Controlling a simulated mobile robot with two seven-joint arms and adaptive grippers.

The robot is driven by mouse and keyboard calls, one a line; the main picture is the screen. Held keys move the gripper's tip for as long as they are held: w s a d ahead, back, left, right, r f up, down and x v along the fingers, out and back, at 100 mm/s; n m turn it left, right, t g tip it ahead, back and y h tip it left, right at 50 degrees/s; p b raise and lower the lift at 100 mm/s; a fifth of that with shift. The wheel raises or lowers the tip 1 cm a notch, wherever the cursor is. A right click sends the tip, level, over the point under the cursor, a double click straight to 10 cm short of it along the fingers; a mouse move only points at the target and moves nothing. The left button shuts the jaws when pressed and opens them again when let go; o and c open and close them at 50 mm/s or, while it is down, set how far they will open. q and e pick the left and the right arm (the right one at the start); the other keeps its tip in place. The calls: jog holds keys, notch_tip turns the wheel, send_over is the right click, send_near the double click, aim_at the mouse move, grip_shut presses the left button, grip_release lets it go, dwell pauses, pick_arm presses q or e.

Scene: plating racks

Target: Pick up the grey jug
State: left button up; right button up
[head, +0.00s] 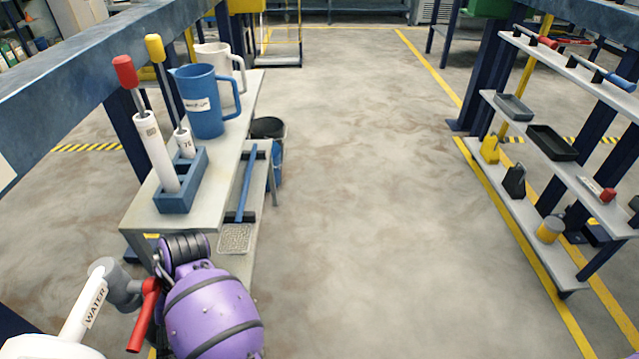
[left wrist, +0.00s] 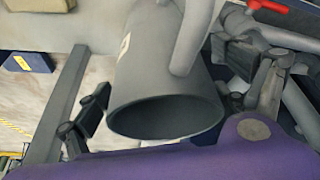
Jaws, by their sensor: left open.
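The grey jug (left wrist: 160,85) fills the middle of the left wrist view, with its round open mouth towards the camera. Its handle (left wrist: 192,38) is on the right and a small pale label is on its left side. My left gripper (left wrist: 165,92) is open, with one dark finger on each side of the jug. I cannot tell whether either finger touches it. In the head view my purple left arm (head: 213,315) is at the bottom left; the gripper fingers and the grey jug cannot be made out there. My right gripper is not in view.
A blue jug (head: 203,110) and a cream jug (head: 238,72) stand on the left rack's top shelf (head: 222,185), behind a blue holder (head: 181,188) with two dip tools. A red-handled water valve (head: 143,315) is beside my arm. Floor is clear up to the right rack (head: 520,205).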

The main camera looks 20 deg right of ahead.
pick_arm(q)
jog(key=shift+x, duration=1.05)
jog(key=shift+d, duration=0.1)
jog(key=c, duration=2)
jog(key=shift+o, duration=0.2)
